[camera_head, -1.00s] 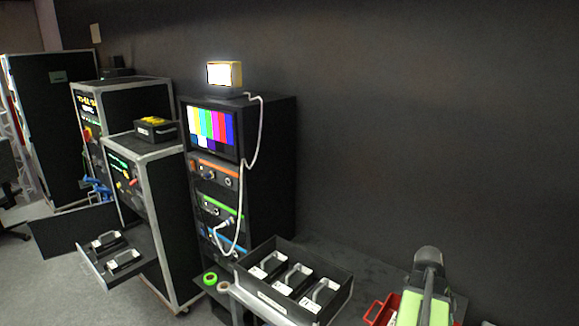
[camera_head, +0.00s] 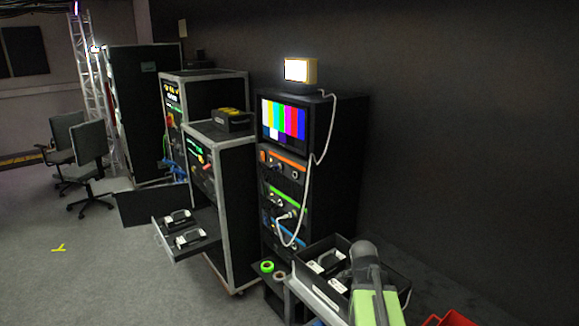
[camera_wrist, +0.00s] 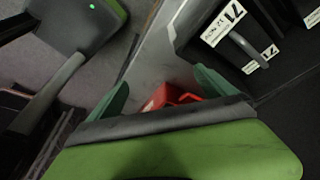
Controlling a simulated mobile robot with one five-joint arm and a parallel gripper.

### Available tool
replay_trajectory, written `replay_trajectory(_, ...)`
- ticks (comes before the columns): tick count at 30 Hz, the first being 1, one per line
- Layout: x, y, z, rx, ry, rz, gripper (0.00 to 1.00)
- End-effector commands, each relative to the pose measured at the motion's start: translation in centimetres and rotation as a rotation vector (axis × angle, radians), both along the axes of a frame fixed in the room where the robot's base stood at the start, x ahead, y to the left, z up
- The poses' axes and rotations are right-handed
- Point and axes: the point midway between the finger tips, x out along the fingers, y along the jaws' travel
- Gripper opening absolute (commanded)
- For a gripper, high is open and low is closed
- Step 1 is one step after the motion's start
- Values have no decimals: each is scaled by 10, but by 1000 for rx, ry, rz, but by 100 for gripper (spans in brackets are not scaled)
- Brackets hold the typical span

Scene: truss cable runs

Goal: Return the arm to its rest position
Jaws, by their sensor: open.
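My arm (camera_head: 372,285), grey on top with a pale green section, rises at the lower right of the head view. It covers part of the black tray (camera_head: 318,300) of handled boxes behind it. My gripper (camera_wrist: 160,92) shows in the wrist view as two green fingers spread apart, with nothing held between them. A red bin (camera_wrist: 172,96) appears beyond the gap between the fingers, apart from them as far as I can tell.
A black equipment rack (camera_head: 335,170) with a colour-bar monitor (camera_head: 284,119) and a hanging white cable stands behind the tray. A case with an open drawer (camera_head: 186,236) is to its left. Office chairs (camera_head: 90,160) stand far left. The grey floor (camera_head: 90,275) at left is mostly clear.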

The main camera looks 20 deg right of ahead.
Motion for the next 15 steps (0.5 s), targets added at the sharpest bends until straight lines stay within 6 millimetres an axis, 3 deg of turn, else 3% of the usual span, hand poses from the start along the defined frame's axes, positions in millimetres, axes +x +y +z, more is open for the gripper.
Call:
replay_trajectory(1,16,40,-1,28,6,135,94)
replay_trajectory(3,32,88,-3,73,19,332,94)
replay_trajectory(9,50,216,-9,211,70,979,94)
replay_trajectory(12,49,249,-10,268,88,1281,94)
replay_trajectory(15,48,258,-11,309,98,1531,94)
